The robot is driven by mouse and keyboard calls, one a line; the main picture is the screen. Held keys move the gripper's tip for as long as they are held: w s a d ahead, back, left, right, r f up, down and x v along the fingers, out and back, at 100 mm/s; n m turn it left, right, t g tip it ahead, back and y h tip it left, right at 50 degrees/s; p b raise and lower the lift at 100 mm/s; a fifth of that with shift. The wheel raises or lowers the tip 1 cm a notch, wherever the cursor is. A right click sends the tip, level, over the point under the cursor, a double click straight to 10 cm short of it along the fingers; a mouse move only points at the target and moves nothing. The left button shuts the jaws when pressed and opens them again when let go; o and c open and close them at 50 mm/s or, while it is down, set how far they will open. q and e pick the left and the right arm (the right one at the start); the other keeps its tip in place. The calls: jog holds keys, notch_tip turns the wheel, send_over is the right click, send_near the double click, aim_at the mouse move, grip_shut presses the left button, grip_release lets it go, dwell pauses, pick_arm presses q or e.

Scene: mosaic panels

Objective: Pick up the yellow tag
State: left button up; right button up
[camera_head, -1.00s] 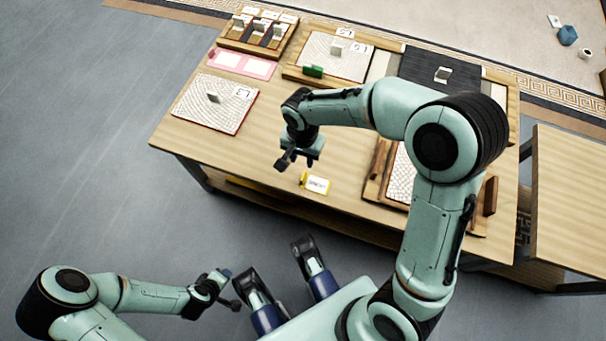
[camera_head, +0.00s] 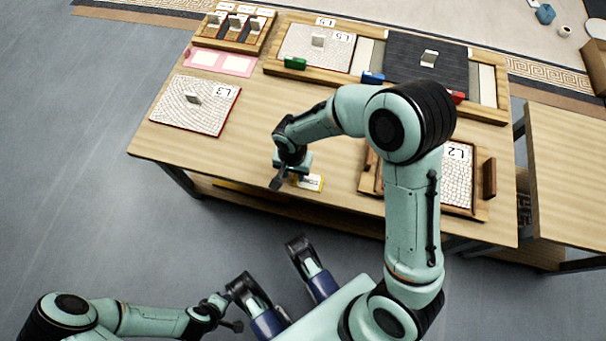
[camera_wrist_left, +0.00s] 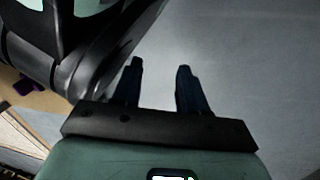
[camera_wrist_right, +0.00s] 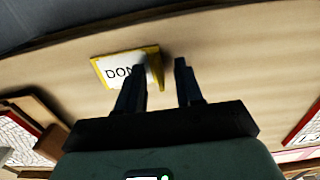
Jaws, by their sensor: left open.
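The yellow tag (camera_head: 313,182) lies near the front edge of the wooden table, its white face up. In the right wrist view the yellow tag (camera_wrist_right: 116,68) shows dark letters, partly hidden by a finger, and a yellow part stands at its right end. My right gripper (camera_head: 283,181) is just above the table, close beside the tag's left end in the head view. Its fingers (camera_wrist_right: 160,70) are apart, with the tag's yellow end near the gap; contact cannot be told. My left gripper (camera_head: 228,312) is open and empty, low in front of the table; its fingers (camera_wrist_left: 160,72) are apart.
The L3 panel (camera_head: 190,112) lies left, the L2 panel (camera_head: 457,185) in a wooden frame right. The L5 panel (camera_head: 300,45) and a dark panel (camera_head: 405,68) are behind. A pink sheet (camera_head: 222,63) lies back left. The tabletop left of my right gripper is clear.

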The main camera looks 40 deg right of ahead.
jog(key=shift+r, duration=0.1)
grip_shut()
